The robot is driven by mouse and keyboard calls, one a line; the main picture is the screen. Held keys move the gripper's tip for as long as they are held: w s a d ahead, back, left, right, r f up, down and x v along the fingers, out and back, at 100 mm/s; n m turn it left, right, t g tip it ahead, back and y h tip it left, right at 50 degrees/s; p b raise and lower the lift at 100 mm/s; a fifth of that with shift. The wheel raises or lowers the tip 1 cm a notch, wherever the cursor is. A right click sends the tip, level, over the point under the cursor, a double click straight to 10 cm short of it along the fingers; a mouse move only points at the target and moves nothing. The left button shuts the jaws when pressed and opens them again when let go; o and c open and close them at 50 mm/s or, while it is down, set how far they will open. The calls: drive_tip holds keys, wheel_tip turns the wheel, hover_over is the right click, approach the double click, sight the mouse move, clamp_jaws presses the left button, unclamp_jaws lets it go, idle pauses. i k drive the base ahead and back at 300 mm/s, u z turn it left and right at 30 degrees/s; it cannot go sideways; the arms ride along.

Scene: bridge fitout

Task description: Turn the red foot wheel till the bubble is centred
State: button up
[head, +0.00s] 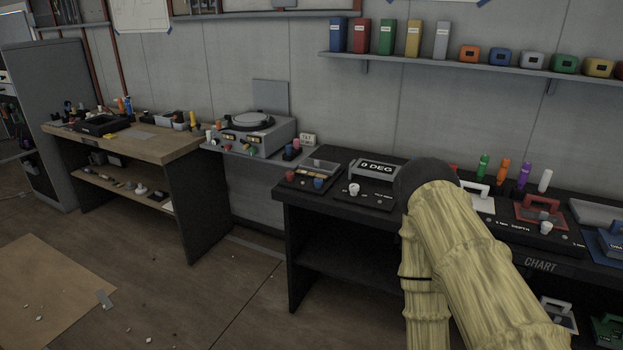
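A low dark unit (312,175) sits at the left end of the black bench. It has a small red wheel or knob (290,175) at its front left and a blue one (318,182) at its front right. A flat light panel (321,165) lies on its top. The unit is too small in the head view for me to make out a bubble. My arm, in a yellow sleeve, rises at the right and ends in a dark rounded part over the bench. My gripper's fingers do not show, and nothing visible touches the red wheel.
A display reading "0 DEG" (376,170) stands beside the unit, with a white knob (354,189) in front. A grey turntable device (252,134) sits on a wall shelf to the left. Pens and cases fill the bench at right. The floor at left has scattered bits.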

sight(289, 175)
drive_tip(key=z, duration=2.05)
drive_tip(key=i, duration=2.15)
drive_tip(key=u, duration=3.4)
drive_tip(key=i, duration=1)
